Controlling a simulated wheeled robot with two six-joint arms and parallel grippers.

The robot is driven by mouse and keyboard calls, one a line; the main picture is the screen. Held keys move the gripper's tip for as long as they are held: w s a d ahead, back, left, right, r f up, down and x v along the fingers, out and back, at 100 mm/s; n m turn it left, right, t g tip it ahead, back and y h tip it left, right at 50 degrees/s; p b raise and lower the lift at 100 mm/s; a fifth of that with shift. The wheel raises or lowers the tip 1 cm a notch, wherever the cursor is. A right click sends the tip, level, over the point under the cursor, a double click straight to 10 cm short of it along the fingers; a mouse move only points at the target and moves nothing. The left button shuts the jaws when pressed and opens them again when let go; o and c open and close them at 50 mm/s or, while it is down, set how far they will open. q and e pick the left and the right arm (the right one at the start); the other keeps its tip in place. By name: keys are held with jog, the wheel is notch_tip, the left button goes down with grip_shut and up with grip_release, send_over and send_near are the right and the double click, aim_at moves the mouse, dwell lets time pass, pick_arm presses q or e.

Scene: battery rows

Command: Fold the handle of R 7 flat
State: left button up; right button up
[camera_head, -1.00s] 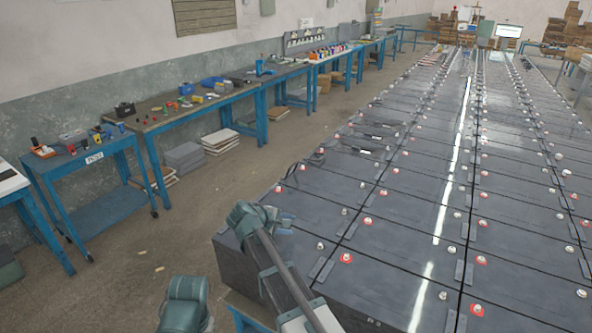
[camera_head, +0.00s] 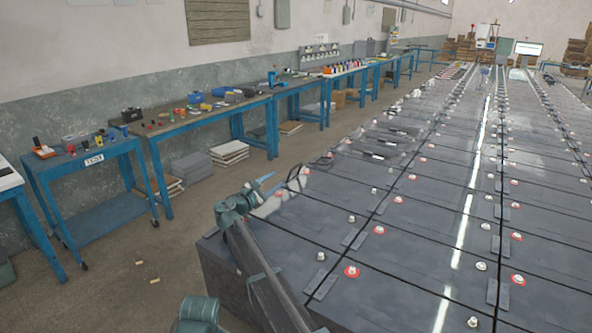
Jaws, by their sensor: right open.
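Rows of dark grey battery blocks (camera_head: 320,215) fill the right half of the view. A dark loop handle (camera_head: 297,177) stands raised at the left edge of the rows. A second raised handle (camera_head: 325,160) stands just behind it. No label naming R 7 is readable. My right gripper (camera_head: 271,184) is over the left edge of the near blocks, open, just left of the nearer raised handle. It is small in the picture, and I cannot tell whether it touches the handle. My left gripper is not in view.
Several handles (camera_head: 378,155) lie low on blocks farther back. Bolt terminals, some with red rings (camera_head: 351,271), dot the block tops. Blue workbenches (camera_head: 205,116) with tools line the left wall.

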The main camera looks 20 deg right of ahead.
aim_at(291, 170)
jog(key=x, duration=1.3)
grip_shut()
